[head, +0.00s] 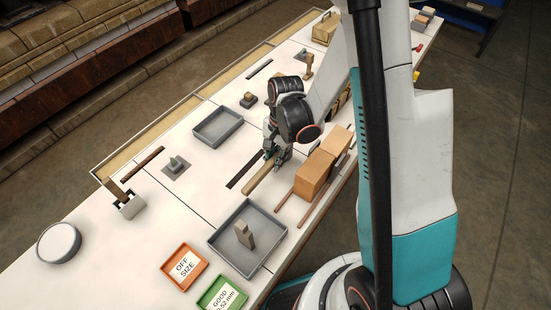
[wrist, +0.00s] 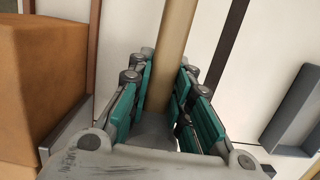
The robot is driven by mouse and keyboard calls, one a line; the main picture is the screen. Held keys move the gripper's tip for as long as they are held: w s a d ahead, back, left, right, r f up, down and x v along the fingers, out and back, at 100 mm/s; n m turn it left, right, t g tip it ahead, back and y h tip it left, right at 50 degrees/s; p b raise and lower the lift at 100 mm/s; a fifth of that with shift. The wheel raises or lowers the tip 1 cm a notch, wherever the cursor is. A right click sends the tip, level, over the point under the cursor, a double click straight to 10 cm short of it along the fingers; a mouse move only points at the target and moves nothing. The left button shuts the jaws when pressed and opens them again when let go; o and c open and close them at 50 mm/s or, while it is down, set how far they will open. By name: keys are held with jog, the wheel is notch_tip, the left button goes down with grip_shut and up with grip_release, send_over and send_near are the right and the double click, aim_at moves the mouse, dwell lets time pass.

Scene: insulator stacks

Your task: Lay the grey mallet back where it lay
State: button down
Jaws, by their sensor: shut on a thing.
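A long tan wooden bar, apparently the mallet's handle (head: 261,177), points down-left from my gripper (head: 271,154) in the head view. In the wrist view the handle (wrist: 176,32) runs between the teal finger pads of my gripper (wrist: 168,65), which is shut on it. I cannot make out the mallet's grey head; the gripper may hide it. The handle is low over the white table, beside a dark slot (head: 245,170). I cannot tell whether it touches the table.
Brown blocks (head: 315,174) stand on rails just right of my gripper; one block (wrist: 42,70) is close in the wrist view. A grey tray (head: 277,214) with a grey upright piece is in front. An empty grey tray (head: 217,125) lies behind left. Orange bin (head: 163,266) is nearer.

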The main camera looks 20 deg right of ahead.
jog(key=shift+f+b, duration=0.35)
jog(key=shift+f, duration=0.05)
jog(key=shift+f+b, duration=0.25)
jog(key=shift+b, duration=0.05)
jog(key=c, duration=1.5)
grip_release()
jog(key=shift+o, duration=0.2)
jog(key=shift+r, duration=0.1)
jog(key=shift+r+p, duration=0.55)
jog(key=shift+p, duration=0.15)
notch_tip(320, 180, up, 24)
jog(key=s+d+n+t+p, duration=0.3)
jog(key=n+p, duration=0.1)
jog(key=p, duration=0.1)
jog(key=s+d+r+n+t+h, duration=0.1)
jog(key=s+r+n+t, duration=0.4)
jog(key=s+r, duration=0.3)
jog(key=shift+s+n, duration=0.55)
jog(key=shift+n, duration=0.35)
